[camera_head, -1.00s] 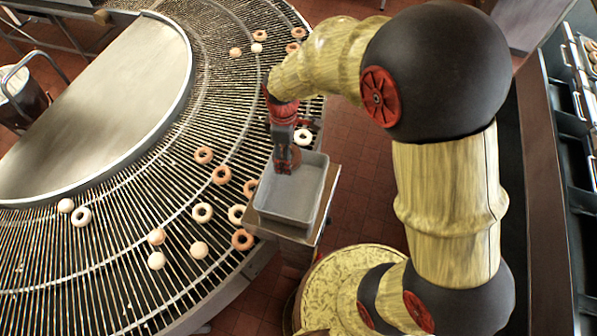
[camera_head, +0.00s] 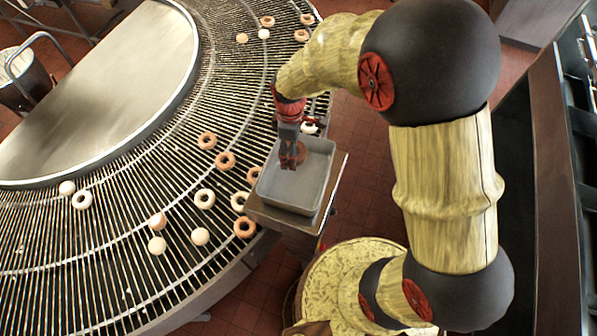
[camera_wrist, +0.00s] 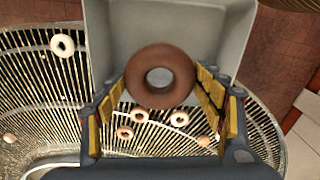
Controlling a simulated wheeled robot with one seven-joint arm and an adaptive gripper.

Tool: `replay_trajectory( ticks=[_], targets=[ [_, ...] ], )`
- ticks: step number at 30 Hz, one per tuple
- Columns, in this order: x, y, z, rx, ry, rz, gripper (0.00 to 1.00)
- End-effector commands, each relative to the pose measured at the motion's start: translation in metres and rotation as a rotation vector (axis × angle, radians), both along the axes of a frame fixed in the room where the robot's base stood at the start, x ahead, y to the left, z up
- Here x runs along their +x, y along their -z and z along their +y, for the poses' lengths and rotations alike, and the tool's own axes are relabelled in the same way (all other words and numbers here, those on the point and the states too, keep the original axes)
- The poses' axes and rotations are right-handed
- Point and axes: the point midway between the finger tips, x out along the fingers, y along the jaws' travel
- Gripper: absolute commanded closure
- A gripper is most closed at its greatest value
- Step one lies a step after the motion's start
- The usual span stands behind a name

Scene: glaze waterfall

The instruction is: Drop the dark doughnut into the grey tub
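The dark doughnut (camera_wrist: 131,82) is a brown ring between the yellow-padded fingertips of my gripper (camera_wrist: 160,84) in the wrist view, touching the pads on both sides. In the head view my gripper (camera_head: 292,160) points down over the grey tub (camera_head: 284,203), with the brown ring (camera_head: 300,152) at its tips, partly hidden by the fingers. The tub is a shallow rectangular pan, and its bare inside (camera_wrist: 208,32) shows behind the doughnut in the wrist view. The exact height of the doughnut above the tub floor is hard to tell.
The tub sits on a small stand (camera_head: 333,207) beside a curved wire conveyor (camera_head: 120,215). Several pale and brown doughnuts lie on the conveyor, one brown one (camera_head: 244,227) close to the stand. A dark rack (camera_head: 585,130) stands at the far right.

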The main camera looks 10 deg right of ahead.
Motion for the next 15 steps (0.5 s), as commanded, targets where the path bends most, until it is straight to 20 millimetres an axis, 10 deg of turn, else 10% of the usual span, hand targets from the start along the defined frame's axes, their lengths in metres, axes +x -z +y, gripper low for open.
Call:
replay_trajectory(
  ticks=[15],
  targets=[
    [-0.0001,-0.0001,0.0000,0.000,0.000,0.000,0.11]
  ],
)
